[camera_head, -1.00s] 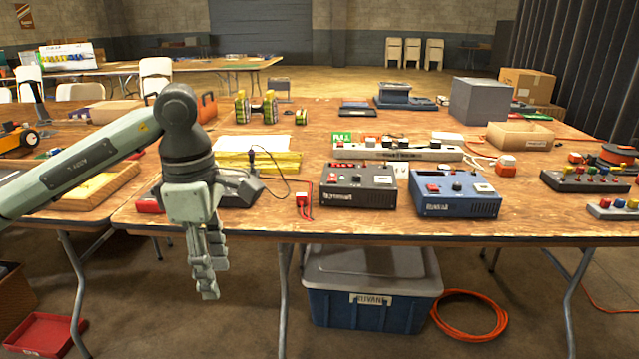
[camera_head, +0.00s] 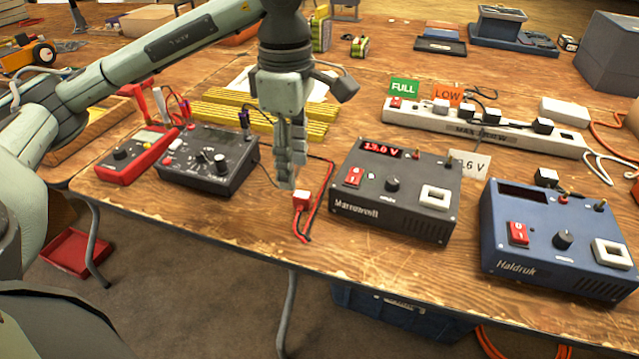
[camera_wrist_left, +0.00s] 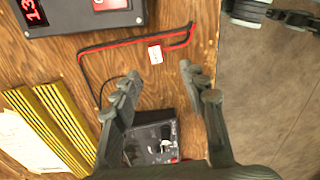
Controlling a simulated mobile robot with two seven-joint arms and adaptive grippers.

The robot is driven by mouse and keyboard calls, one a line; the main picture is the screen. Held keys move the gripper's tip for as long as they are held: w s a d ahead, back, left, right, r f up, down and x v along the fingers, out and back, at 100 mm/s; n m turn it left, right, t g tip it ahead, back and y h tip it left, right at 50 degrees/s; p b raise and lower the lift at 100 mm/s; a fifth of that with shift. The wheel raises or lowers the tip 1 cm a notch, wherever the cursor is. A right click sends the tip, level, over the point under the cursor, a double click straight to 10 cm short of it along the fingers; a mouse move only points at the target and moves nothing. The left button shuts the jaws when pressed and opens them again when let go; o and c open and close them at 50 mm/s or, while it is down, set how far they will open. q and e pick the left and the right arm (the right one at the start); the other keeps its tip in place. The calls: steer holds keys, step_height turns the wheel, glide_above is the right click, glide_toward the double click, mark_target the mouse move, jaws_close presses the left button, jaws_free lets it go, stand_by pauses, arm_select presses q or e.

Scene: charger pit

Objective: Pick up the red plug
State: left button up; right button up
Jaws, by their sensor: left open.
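The red plug (camera_head: 301,201), a small red block with a white label face, lies near the table's front edge with red and black leads running from it. In the left wrist view the plug (camera_wrist_left: 155,53) lies on the wood beyond my fingertips, between a dark power supply and the table edge. My left gripper (camera_head: 288,182) points down, just behind and above the plug in the head view. In the left wrist view its fingers (camera_wrist_left: 160,75) are spread apart with nothing between them.
A blue unit (camera_head: 563,238) is farther right. A black box with knobs (camera_head: 208,160) and a red meter (camera_head: 138,155) are at left. A white power strip (camera_head: 480,126) lies behind.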

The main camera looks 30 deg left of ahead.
mark_target(300, 194)
arm_select(q)
steer(key=f, duration=0.6)
steer(key=shift+w+d+f+p, duration=0.2)
steer(key=shift+d+p, duration=0.05)
steer(key=shift+p, duration=0.05)
steer(key=shift+f, duration=0.5)
steer(key=shift+w, duration=0.1)
jaws_close()
arm_select(e)
steer(key=shift+s+f, duration=0.45)
steer(key=shift+f, duration=0.4)
